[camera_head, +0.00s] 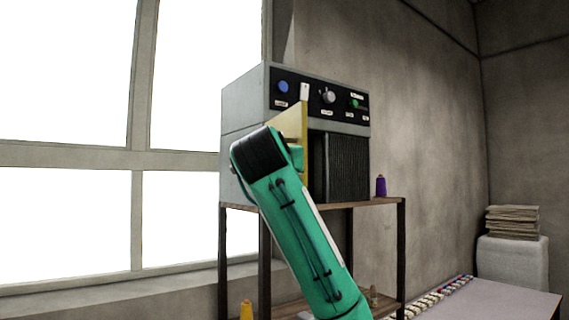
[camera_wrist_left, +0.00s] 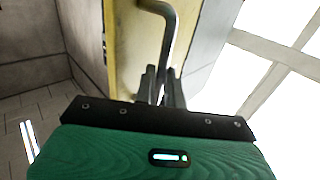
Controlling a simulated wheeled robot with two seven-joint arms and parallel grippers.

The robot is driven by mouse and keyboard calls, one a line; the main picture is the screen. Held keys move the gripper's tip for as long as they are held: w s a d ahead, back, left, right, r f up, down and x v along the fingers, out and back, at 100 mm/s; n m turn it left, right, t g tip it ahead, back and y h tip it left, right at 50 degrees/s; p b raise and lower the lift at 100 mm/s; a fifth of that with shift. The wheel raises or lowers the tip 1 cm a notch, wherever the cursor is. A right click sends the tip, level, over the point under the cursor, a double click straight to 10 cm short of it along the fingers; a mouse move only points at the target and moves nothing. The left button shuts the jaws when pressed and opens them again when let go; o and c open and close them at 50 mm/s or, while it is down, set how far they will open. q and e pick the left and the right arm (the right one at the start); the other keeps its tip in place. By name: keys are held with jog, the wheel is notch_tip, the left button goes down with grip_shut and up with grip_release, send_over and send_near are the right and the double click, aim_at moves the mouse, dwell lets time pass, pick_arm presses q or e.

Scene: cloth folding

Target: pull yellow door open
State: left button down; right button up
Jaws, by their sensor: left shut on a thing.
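The yellow door (camera_head: 304,121) is on the front of a grey machine (camera_head: 243,103) and stands partly open, seen nearly edge-on in the head view. A dark opening shows to its right. In the left wrist view the yellow door (camera_wrist_left: 122,60) fills the upper middle and carries a bent grey metal handle (camera_wrist_left: 172,22). My left gripper (camera_wrist_left: 162,82) is shut on the handle's lower part. In the head view my green left arm covers the gripper and the door's lower part. My right gripper is not in view.
The machine stands on a wooden shelf rack (camera_head: 385,201) beside a window. A purple spool (camera_head: 381,187) is on the shelf right of the machine. A yellow spool (camera_head: 246,310) is lower down. A table (camera_head: 490,300) lies at the right, with stacked boards (camera_head: 512,222) behind.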

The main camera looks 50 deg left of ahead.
pick_arm(q)
jog(key=shift+r, duration=0.2)
jog(key=c, duration=1.7)
grip_release()
jog(key=shift+w+a, duration=0.1)
jog(key=shift+a, duration=0.05)
jog(key=shift+o, duration=1)
jog(key=shift+a+f, duration=0.2)
jog(key=shift+a, duration=0.1)
jog(key=b+v, duration=0.5)
jog(key=v, duration=0.8)
jog(key=shift+f, duration=0.15)
